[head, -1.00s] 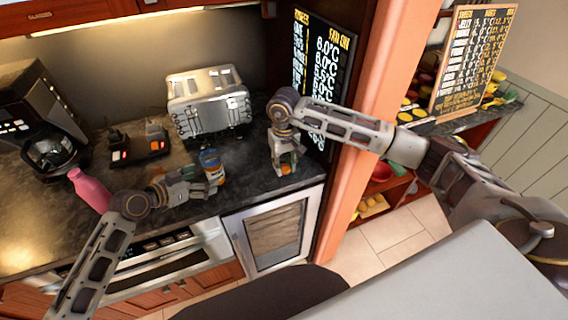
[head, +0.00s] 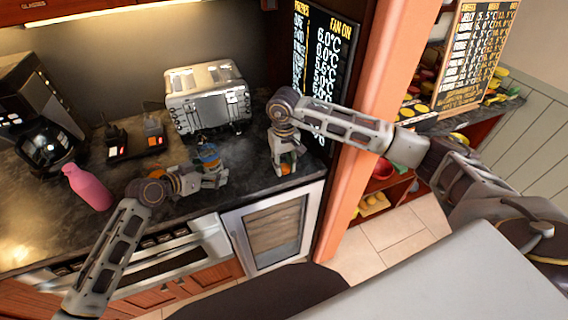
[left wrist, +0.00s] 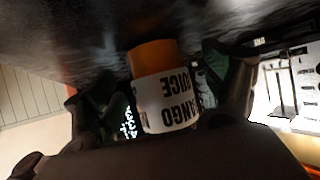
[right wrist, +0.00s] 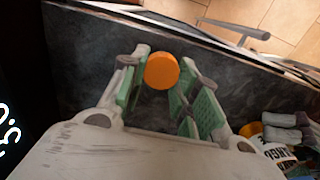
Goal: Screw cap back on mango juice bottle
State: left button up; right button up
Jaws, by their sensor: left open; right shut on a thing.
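The mango juice bottle (head: 208,153) stands on the dark counter in front of the toaster, partly hidden by my left gripper (head: 214,178). In the left wrist view the bottle's white label (left wrist: 165,103) reads upside down, with an orange part (left wrist: 152,54) beyond it. The open left fingers are on either side of the bottle; whether they touch it I cannot tell. My right gripper (head: 285,166) points down over the counter, right of the bottle. It is shut on the round orange cap (right wrist: 161,71), which shows between its fingertips in the right wrist view.
A silver toaster (head: 205,98) stands behind the bottle. A pink bottle (head: 86,187), a coffee maker (head: 42,130) and a small black stand (head: 135,148) are to the left. The counter's front edge is close to both grippers. A menu board (head: 325,70) stands behind the right arm.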

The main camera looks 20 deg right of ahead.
pick_arm(q)
jog(key=c, duration=1)
